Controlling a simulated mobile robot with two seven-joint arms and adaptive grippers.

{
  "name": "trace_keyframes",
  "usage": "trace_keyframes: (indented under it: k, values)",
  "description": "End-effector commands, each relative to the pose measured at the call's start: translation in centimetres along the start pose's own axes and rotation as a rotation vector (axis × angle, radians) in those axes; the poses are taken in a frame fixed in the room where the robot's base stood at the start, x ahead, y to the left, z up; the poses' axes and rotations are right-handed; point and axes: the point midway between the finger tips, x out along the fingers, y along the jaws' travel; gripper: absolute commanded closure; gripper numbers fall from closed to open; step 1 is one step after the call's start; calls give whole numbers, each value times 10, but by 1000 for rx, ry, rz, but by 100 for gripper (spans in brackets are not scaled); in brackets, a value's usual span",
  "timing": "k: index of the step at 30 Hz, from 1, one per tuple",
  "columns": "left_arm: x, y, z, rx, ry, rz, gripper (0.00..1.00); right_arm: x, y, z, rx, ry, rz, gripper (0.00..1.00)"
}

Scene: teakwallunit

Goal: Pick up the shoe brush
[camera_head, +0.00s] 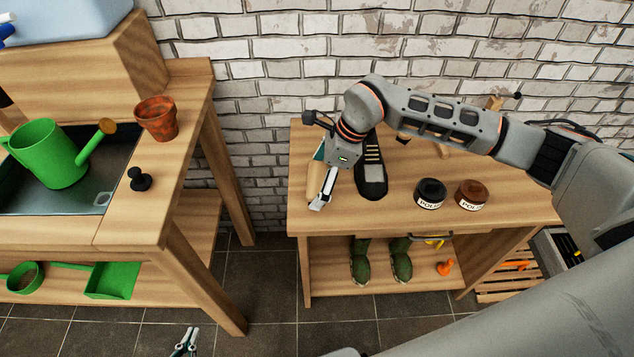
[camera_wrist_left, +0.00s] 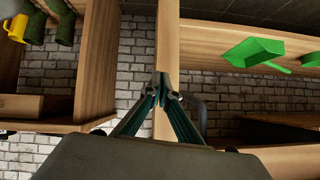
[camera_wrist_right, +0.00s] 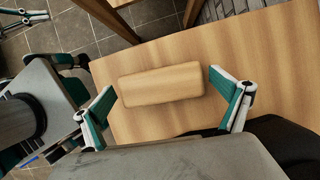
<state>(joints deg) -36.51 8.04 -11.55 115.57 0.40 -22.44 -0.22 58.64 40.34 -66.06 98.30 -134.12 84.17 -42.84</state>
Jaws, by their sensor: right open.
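The shoe brush is a pale wooden block (camera_wrist_right: 160,85) on the wooden bench top, between the spread fingers of my right gripper (camera_wrist_right: 163,92) in the right wrist view. A gap shows on each side of it. In the head view it lies at the bench's left end (camera_head: 315,180), partly hidden by my right gripper (camera_head: 323,182); its bristles are not visible. My right gripper is open. My left gripper (camera_head: 185,342) is low at the bottom of the head view, away from the bench, its fingertips together and empty in the left wrist view (camera_wrist_left: 167,88).
A dark shoe (camera_head: 371,180) stands just right of the brush. Two polish jars (camera_head: 430,194) (camera_head: 472,195) stand farther right. Green boots (camera_head: 360,262) are on the lower shelf. The left bench holds a watering can (camera_head: 48,153) and a clay pot (camera_head: 156,118).

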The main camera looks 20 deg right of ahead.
Motion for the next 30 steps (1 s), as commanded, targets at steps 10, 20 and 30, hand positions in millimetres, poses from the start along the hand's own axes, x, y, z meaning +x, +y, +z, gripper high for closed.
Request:
trace_keyframes:
  k: [10, 20, 30]
  values:
    - [2, -6, -8, 3, 13, -9, 100, 0, -1, 0, 0, -1, -2, 38]
    - [4, -7, -11, 4, 19, -10, 100, -1, -1, 0, 0, -1, -2, 44]
    - [0, -4, -10, 0, 13, -5, 100, -28, -2, 12, -2, -2, -7, 44]
